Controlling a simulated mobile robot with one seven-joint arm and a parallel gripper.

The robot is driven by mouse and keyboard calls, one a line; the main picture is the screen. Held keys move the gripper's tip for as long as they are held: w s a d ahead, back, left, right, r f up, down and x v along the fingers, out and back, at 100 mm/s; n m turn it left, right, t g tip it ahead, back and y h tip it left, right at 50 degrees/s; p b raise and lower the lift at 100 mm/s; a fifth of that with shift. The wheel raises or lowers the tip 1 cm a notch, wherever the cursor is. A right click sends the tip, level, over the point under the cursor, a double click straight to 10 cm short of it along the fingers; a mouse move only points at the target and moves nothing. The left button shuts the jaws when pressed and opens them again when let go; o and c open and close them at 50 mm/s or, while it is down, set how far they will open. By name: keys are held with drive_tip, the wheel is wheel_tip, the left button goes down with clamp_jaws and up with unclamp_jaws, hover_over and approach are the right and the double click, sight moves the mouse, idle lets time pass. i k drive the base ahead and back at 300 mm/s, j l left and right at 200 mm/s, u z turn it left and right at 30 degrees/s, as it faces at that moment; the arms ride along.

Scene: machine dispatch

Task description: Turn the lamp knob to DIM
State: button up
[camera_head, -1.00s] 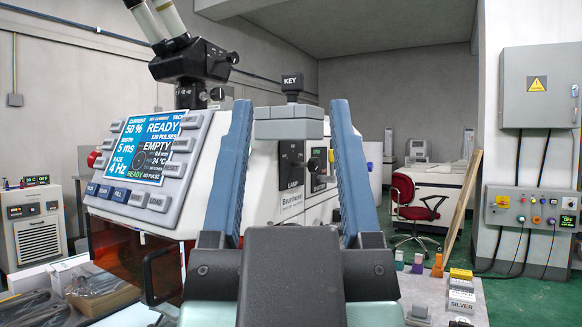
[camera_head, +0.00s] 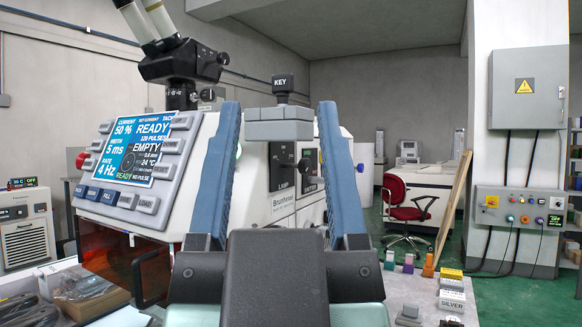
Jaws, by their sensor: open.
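The lamp knob (camera_head: 285,158) is a black knob on a dark plate marked LAMP, on the front side of the white machine (camera_head: 262,205). The lamp knob shows between the fingers, farther off, and nothing is seen held. No DIM mark is readable at this size.
A KEY switch (camera_head: 283,86) stands on a grey block above the knobs. The tilted screen panel (camera_head: 140,150) is at left, with a microscope (camera_head: 180,60) above it. Small coloured blocks and labelled boxes (camera_head: 451,290) stand on the bench at lower right.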

sight(304, 166)
drive_tip(key=l+u, duration=0.15)
drive_tip(key=l, duration=0.95)
drive_tip(key=i+l, duration=0.15)
drive_tip(key=l, duration=0.2)
drive_tip(key=i+l+u, duration=0.1)
drive_tip(key=l, duration=0.2)
drive_tip(key=i+l, duration=0.15)
drive_tip(key=l, duration=0.2)
